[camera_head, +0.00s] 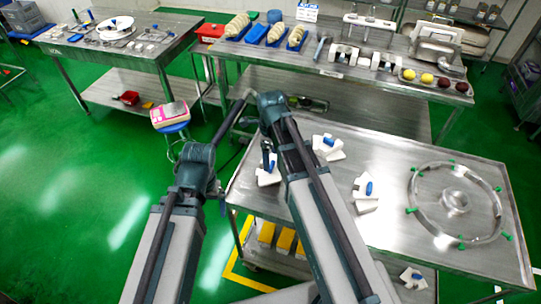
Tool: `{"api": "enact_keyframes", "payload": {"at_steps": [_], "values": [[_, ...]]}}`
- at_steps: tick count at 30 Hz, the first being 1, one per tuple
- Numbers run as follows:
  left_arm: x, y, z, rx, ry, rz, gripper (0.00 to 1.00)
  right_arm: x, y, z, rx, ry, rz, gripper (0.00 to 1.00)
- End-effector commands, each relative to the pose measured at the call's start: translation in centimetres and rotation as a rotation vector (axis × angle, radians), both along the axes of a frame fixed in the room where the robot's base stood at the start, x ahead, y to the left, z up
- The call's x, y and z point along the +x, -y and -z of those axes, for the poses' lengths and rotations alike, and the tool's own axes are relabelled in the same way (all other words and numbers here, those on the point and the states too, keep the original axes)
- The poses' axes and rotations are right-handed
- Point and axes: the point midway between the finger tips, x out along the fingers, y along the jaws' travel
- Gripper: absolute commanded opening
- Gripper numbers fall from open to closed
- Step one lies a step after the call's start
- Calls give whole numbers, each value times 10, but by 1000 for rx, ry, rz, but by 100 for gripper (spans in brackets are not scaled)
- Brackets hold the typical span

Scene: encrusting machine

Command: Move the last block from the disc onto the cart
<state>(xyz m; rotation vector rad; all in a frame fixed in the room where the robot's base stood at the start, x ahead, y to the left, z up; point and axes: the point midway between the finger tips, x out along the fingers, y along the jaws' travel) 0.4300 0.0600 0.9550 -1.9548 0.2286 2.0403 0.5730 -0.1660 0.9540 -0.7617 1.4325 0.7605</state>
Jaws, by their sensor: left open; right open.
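White blocks with blue knobs stand on the steel cart (410,160): a rear one (330,148), a left one (268,177) partly hidden by my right arm, and a front one (367,198). Another similar block (413,279) shows lower down near the bottom edge. A ring-shaped disc (412,212) with green knobs lies on the cart's right part, with no block on it. My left gripper (246,96) seems to be at the far end of the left arm, open. My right gripper (267,158) appears near the left block, open; its fingers are hardly visible and contact cannot be told.
Yellow blocks (285,240) sit on the cart's lower shelf. A steel table (340,70) with trays and machine parts stands behind. Another table (75,45) at the back left holds a white disc (114,26). A pink scale (170,114) rests on a stool. Green floor is clear at left.

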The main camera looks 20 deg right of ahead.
Motion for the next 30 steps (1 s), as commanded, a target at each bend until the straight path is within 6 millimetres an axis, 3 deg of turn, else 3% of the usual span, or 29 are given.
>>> {"api": "enact_keyframes", "payload": {"at_steps": [1,15,30], "values": [[0,0,-16,0,0,0,100,0,0,-16,0,0,0,87],[0,0,-85,0,0,2,100,0,0,-85,0,-1,0,87],[0,0,-92,0,0,1,100,0,0,-92,0,-1,0,87]]}}
